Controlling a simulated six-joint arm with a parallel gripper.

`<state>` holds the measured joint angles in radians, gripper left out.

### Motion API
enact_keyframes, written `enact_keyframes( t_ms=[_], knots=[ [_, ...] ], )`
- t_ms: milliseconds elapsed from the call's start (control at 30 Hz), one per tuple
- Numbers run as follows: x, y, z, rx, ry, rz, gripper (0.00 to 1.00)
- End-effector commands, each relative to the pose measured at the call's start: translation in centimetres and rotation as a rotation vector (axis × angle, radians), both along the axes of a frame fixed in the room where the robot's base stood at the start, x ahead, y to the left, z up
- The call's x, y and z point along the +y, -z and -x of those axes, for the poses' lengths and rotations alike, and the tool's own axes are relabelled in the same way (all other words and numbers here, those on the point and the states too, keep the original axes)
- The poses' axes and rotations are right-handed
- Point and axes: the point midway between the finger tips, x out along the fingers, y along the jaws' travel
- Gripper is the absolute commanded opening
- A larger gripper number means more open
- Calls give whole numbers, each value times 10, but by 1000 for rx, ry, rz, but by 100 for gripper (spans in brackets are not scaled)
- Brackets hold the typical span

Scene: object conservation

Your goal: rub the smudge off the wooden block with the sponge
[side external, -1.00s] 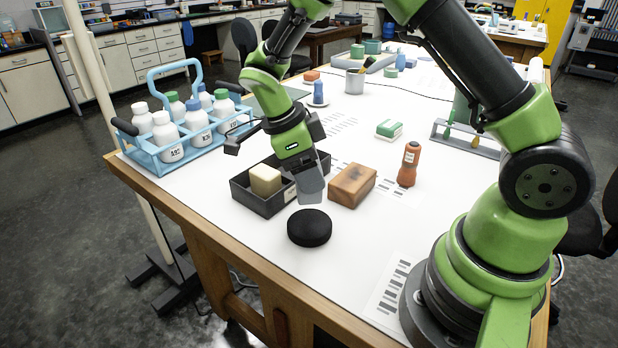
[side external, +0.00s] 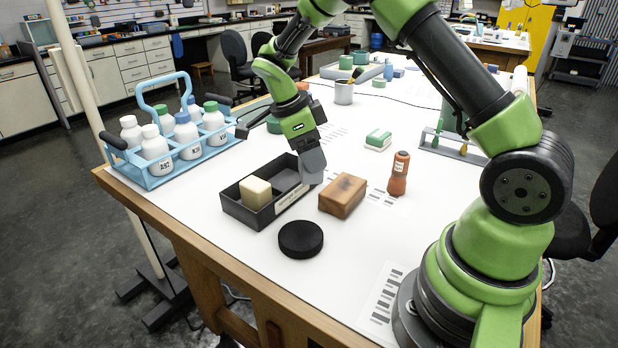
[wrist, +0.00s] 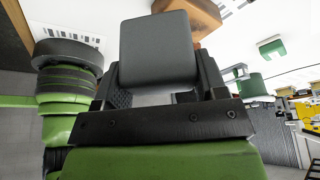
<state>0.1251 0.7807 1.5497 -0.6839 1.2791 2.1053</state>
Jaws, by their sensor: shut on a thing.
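The wooden block (side external: 342,198) lies on the white table top, with a dark smudge on its upper face. Its edge also shows behind the held pad in the wrist view (wrist: 207,14). My gripper (side external: 308,147) is shut on a grey rounded pad, which looks like the sponge (side external: 312,165); it fills the middle of the wrist view (wrist: 158,50). The sponge hangs at the tray's right end, behind and left of the wooden block. It appears apart from the block; I cannot tell its exact height.
A dark divided tray (side external: 240,211) holds a cream block (side external: 255,192). A black round puck (side external: 301,239) lies in front. An orange bottle (side external: 399,174) stands right of the wooden block. A blue rack (side external: 150,180) of white bottles stands left. A green-and-white block (side external: 378,140) lies behind.

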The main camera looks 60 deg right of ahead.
Motion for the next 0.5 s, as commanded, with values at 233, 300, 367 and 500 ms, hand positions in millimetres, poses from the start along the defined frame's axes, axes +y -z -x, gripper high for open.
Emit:
enact_keyframes(
  t_ms=[233, 300, 367, 500],
  knots=[
    [-70, -15, -2, 4, 8, 6, 47],
    [-77, -16, -2, 5, 7, 7, 47],
    [-79, -15, -2, 7, 5, 7, 47],
    [-79, -8, -2, 8, 2, 7, 47]
  ],
)
